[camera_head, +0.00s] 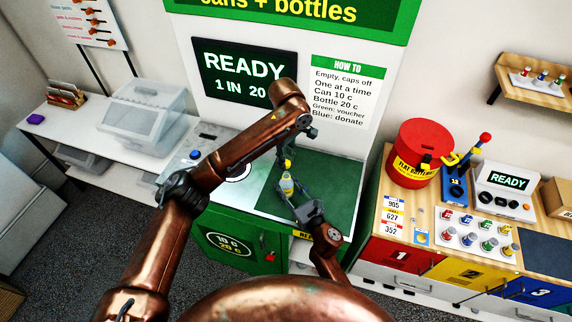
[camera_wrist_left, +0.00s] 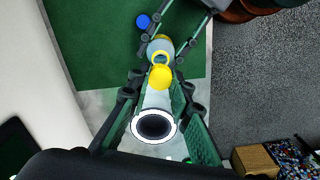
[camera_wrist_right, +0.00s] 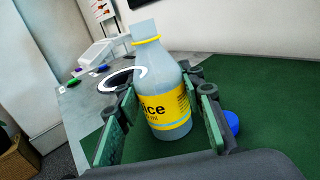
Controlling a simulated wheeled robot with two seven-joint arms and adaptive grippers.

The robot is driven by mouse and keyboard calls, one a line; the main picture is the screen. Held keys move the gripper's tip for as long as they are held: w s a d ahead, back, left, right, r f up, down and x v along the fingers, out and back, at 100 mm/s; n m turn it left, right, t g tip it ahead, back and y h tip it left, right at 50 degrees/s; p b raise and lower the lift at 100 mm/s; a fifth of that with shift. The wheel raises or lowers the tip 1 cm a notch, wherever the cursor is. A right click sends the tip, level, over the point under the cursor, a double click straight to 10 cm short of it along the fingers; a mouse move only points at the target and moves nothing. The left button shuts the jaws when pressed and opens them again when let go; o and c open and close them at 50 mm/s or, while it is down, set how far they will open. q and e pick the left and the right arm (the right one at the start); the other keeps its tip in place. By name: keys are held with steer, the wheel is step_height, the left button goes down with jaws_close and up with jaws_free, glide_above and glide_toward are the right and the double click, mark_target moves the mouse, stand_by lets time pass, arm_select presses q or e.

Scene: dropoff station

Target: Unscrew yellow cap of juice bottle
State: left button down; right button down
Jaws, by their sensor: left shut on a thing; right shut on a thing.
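The juice bottle (camera_wrist_right: 168,105) is pale grey with a yellow label and a yellow ring round its neck. It is upright at the green mat (camera_head: 335,190). My right gripper (camera_head: 297,196) is shut on its body, with one pad on each side in the right wrist view (camera_wrist_right: 160,115). The neck top shows bare there. My left gripper (camera_wrist_left: 161,80) is shut on the yellow cap (camera_wrist_left: 160,77). The cap is apart from the neck, above the bottle in the head view (camera_head: 286,163). Whether the bottle's base touches the mat is unclear.
A blue round piece (camera_wrist_right: 232,122) lies on the mat close to the bottle. A white-ringed hole (camera_wrist_left: 155,125) is in the grey counter beside the mat. A red drum (camera_head: 412,150) and a button panel (camera_head: 505,190) stand on the right-hand bench.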

steer(key=c, duration=1.2)
jaws_free()
steer(key=shift+s, duration=0.1)
